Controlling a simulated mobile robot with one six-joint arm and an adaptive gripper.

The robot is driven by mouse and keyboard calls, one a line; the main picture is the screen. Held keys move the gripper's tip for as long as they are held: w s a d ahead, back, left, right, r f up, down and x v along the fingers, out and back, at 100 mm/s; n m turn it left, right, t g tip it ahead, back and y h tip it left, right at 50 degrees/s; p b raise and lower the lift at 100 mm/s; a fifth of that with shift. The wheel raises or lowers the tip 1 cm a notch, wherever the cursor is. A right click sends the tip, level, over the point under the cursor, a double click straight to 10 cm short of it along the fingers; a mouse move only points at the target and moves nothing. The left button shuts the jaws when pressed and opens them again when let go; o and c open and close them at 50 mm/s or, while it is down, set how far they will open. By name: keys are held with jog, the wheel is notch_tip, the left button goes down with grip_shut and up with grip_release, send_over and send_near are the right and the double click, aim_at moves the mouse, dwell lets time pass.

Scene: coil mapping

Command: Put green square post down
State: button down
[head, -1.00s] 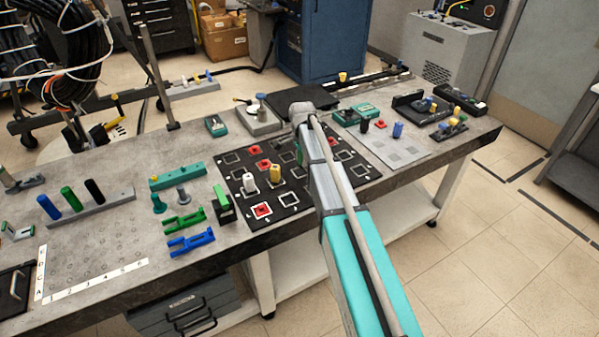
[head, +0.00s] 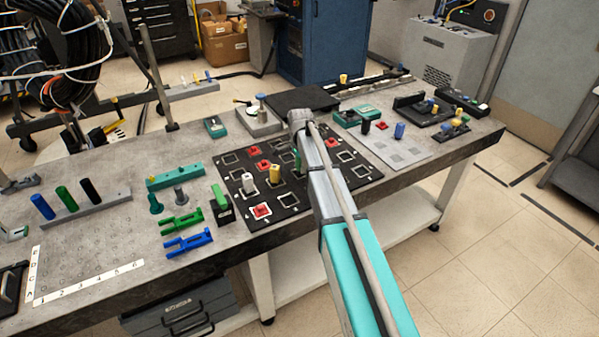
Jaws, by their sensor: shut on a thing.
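The black board (head: 236,206) with white square outlines and red squares lies at mid table. A green post (head: 297,160) shows as a narrow sliver above this board, right at the left edge of my arm. My arm covers the rest of it, and I cannot tell whether it touches the board. My gripper is hidden behind my arm, so its fingers and its hold are out of sight. A white post (head: 249,184) and a yellow post (head: 274,174) stand upright on the board.
Left of the board are a green-topped black block (head: 221,206), a green clip (head: 182,222), a blue clip (head: 188,243) and a teal bar (head: 175,177). A grey plate (head: 398,152) with posts lies right.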

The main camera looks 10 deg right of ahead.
jog(key=shift+f, duration=0.45)
jog(key=shift+f+b, duration=0.2)
jog(key=shift+b, duration=0.15)
jog(key=shift+c, duration=1.9)
grip_release()
jog(key=shift+r, duration=0.1)
jog(key=shift+r, duration=0.2)
notch_tip(320, 180, up, 12)
jog(key=p, duration=1.2)
